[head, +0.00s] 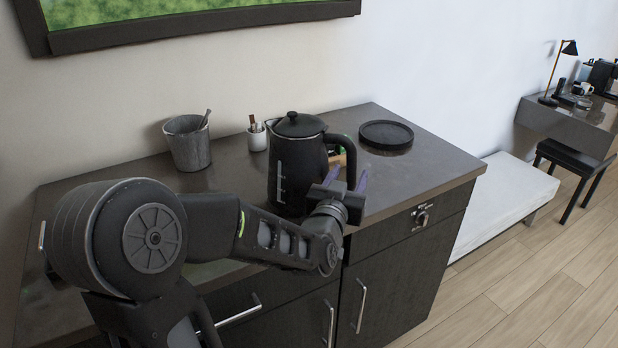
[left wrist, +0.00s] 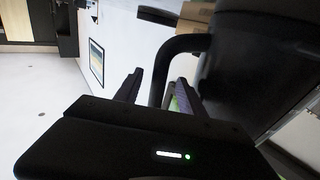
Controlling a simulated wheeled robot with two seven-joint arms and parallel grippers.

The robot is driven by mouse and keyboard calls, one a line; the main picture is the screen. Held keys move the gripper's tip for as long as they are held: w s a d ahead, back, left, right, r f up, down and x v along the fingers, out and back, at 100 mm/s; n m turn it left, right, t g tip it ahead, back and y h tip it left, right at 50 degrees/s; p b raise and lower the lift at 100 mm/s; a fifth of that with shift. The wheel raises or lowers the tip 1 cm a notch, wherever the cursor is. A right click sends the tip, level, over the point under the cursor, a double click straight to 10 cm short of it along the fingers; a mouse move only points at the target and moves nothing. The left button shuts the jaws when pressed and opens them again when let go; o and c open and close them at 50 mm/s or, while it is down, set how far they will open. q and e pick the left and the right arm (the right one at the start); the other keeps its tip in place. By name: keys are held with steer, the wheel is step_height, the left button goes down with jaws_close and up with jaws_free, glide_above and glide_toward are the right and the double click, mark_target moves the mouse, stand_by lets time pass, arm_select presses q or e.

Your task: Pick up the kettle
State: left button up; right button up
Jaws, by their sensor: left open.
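The black kettle (head: 292,165) stands upright on the dark countertop, its lid on and its handle (head: 349,152) pointing right. My left gripper (head: 347,180) is open at the lower part of the handle, in front of the kettle's right side. In the left wrist view the handle (left wrist: 164,68) runs down between the two spread fingers (left wrist: 155,90), and the kettle body (left wrist: 250,65) fills the right side. I cannot tell whether either finger touches the handle. My right gripper is not in view.
A round black tray (head: 386,134) lies right of the kettle on the counter (head: 425,165). A grey bucket (head: 187,146) and a small white cup with sticks (head: 256,138) stand to its left. A small box (head: 337,158) sits behind the handle. Drawers (head: 405,225) are below.

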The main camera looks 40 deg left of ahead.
arm_select(q)
steer(key=p+x, duration=0.1)
steer(key=x, duration=0.3)
steer(key=shift+w+a, duration=0.15)
steer(key=shift+w, duration=0.25)
steer(key=shift+c, duration=0.2)
jaws_close()
stand_by(0.4)
stand_by(0.7)
steer(key=shift+r, duration=0.15)
